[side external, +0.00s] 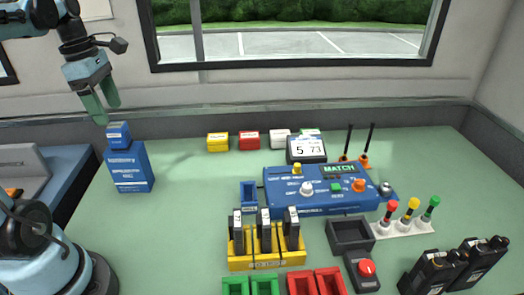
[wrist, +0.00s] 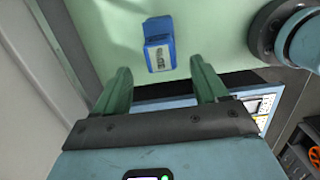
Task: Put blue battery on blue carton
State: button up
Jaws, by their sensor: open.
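The blue carton (side external: 130,168), a box with white print, stands upright on the green table at the left in the side view. A small blue block with a white label, which looks like the blue battery (side external: 118,134), sits on top of it, near its left side. My gripper (side external: 104,110) is open and empty, just above and slightly left of the battery, apart from it. In the wrist view, my open gripper's fingers (wrist: 160,72) flank a blue labelled shape (wrist: 158,42) beyond the tips; I cannot tell battery from carton there.
A blue console (side external: 320,190) stands in mid-table, with a yellow rack (side external: 268,262) of dark batteries in front. Yellow, red and white blocks (side external: 249,141) line the back. Radios (side external: 450,268) stand front right. The table between carton and console is clear.

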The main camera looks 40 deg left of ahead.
aim_at(112, 125)
jog(key=r, duration=0.4)
jog(key=shift+s+a+r, duration=0.2)
jog(key=shift+r, duration=0.15)
jog(key=shift+w+d+f+m, duration=0.1)
jog(key=shift+w+d+m, duration=0.1)
jog(key=shift+m, duration=0.1)
jog(key=w+d+f+m+t, duration=0.1)
jog(key=d+f+m+t, duration=0.1)
jog(key=d+f+m, duration=0.2)
jog(key=w+d+f+m+t, duration=0.2)
jog(key=d+m, duration=0.6)
jog(key=m, duration=0.5)
jog(key=w+d+f+m+t+y, duration=0.1)
jog(key=w+d+f+m+t, duration=0.1)
jog(key=d+f+m, duration=0.3)
jog(key=shift+w+d+f+m, duration=0.25)
jog(key=shift+d+m, duration=0.65)
jog(key=shift+m, duration=1.3)
